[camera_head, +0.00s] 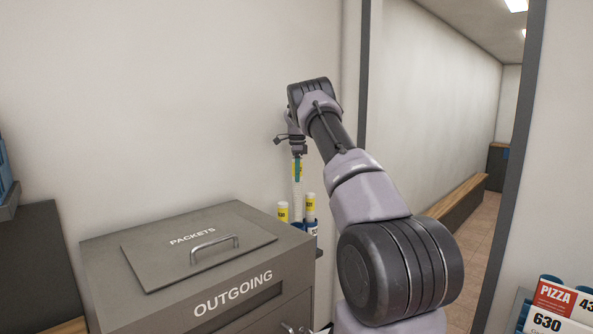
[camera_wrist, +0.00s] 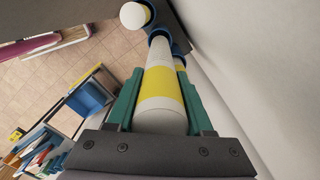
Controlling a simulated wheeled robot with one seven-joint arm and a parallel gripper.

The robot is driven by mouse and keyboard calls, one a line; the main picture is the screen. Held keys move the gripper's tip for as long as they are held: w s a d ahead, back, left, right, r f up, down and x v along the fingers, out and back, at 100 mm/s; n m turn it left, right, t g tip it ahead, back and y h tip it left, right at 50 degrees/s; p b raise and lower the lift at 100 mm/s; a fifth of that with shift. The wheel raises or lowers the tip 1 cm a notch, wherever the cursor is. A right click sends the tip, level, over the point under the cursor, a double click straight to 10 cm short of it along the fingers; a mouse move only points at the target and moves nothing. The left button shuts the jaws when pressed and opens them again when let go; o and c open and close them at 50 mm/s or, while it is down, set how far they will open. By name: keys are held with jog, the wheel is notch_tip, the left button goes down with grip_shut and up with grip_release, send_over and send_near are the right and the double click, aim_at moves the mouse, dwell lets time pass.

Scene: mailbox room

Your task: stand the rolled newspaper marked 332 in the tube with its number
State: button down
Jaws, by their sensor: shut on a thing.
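My gripper (camera_head: 297,160) hangs down above the blue tubes behind the grey box. Its green fingers (camera_wrist: 161,84) are shut on a white rolled newspaper (camera_head: 297,203) with a yellow band, held roughly upright. In the wrist view the held newspaper (camera_wrist: 161,116) points away toward a blue tube rim (camera_wrist: 154,35). I cannot tell whether its lower end is inside that tube or just above it. Its number is not readable. A blue tube (camera_head: 312,229) with a white number label shows at the box's back corner; the label is partly hidden.
Two other yellow-banded rolls stand beside the held one, left (camera_head: 283,213) and right (camera_head: 310,207). The grey OUTGOING box (camera_head: 225,225) stands in front, with a handled PACKETS lid. The wall is close behind.

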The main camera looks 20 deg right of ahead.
aim_at(297, 200)
jog(key=shift+f, duration=5.85)
jog(key=shift+c, duration=1.1)
grip_release()
notch_tip(297, 200, up, 11)
jog(key=shift+f, duration=0.1)
